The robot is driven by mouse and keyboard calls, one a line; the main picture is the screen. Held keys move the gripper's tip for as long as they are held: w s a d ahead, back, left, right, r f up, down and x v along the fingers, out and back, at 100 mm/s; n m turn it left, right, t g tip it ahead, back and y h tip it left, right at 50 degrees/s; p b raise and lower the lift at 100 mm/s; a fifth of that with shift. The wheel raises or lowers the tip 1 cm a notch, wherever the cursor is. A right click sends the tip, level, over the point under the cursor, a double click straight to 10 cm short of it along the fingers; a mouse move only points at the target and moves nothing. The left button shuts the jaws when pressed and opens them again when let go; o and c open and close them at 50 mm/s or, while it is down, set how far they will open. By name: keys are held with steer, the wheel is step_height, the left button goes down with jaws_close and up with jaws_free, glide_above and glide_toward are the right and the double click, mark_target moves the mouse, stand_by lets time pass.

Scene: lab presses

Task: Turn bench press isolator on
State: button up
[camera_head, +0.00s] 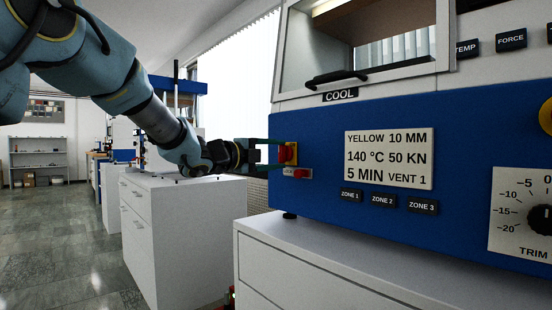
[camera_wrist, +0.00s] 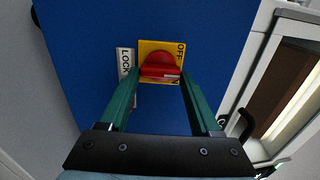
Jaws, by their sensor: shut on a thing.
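The bench press isolator is a red rotary knob (camera_wrist: 160,66) on a yellow plate (camera_wrist: 147,46) on the blue press front. It also shows in the camera_head view as a red knob (camera_head: 284,154) at the left end of the panel. The word OFF is readable on the plate's right side in the wrist view. The knob's grip bar lies across the picture between my fingers. My gripper (camera_wrist: 159,76) has its green fingers closed on either side of the knob. My gripper (camera_head: 272,153) reaches the panel from the left. Any ON marking is not visible.
A white LOCK label (camera_wrist: 125,62) sits beside the plate; a red part (camera_head: 300,174) shows there. The press (camera_head: 330,190) stands on a white cabinet (camera_head: 300,255). It carries a settings card (camera_head: 389,159), zone labels and a TRIM dial (camera_head: 540,218). Open floor (camera_head: 60,250) lies left.

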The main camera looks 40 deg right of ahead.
steer(key=o, duration=1.4)
steer(key=shift+a, duration=0.15)
steer(key=a, duration=1)
steer(key=shift+w+a, duration=0.3)
steer(key=shift+w, duration=0.05)
